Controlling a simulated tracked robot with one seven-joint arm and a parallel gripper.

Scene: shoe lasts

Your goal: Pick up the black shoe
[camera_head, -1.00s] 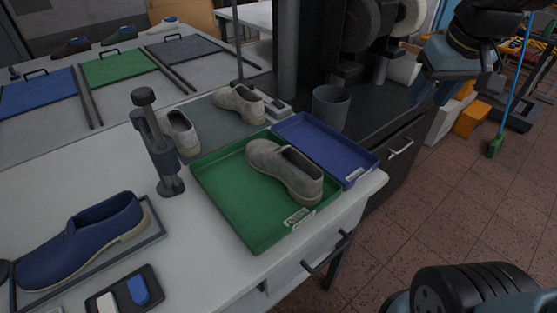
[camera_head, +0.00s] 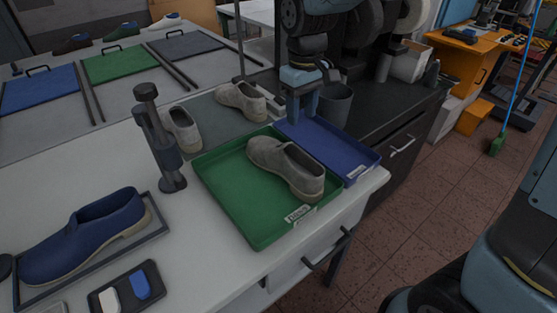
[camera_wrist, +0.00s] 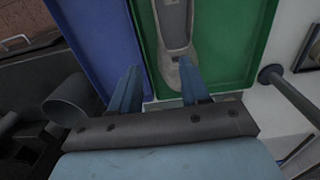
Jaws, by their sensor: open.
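No clearly black shoe shows. A grey shoe (camera_head: 288,168) lies in the green tray (camera_head: 238,222), sole down. In the wrist view, the grey shoe (camera_wrist: 174,28) is beyond my fingertips, with one end close to the right finger. My gripper (camera_head: 302,120) is open and empty, pointing down over the far end of the blue tray (camera_head: 352,170), behind the shoe; it also shows in the wrist view (camera_wrist: 160,82). A dark brown shoe (camera_head: 72,44) stands far back left. A blue shoe (camera_head: 85,238) sits in a frame at the front left.
Two pale shoes (camera_head: 242,98) stand on a grey mat behind the green tray. A dark upright post stand (camera_head: 160,140) is left of the tray. A grey cup (camera_head: 336,104) stands just right of my gripper. Coloured panels (camera_head: 118,66) lie on the back table.

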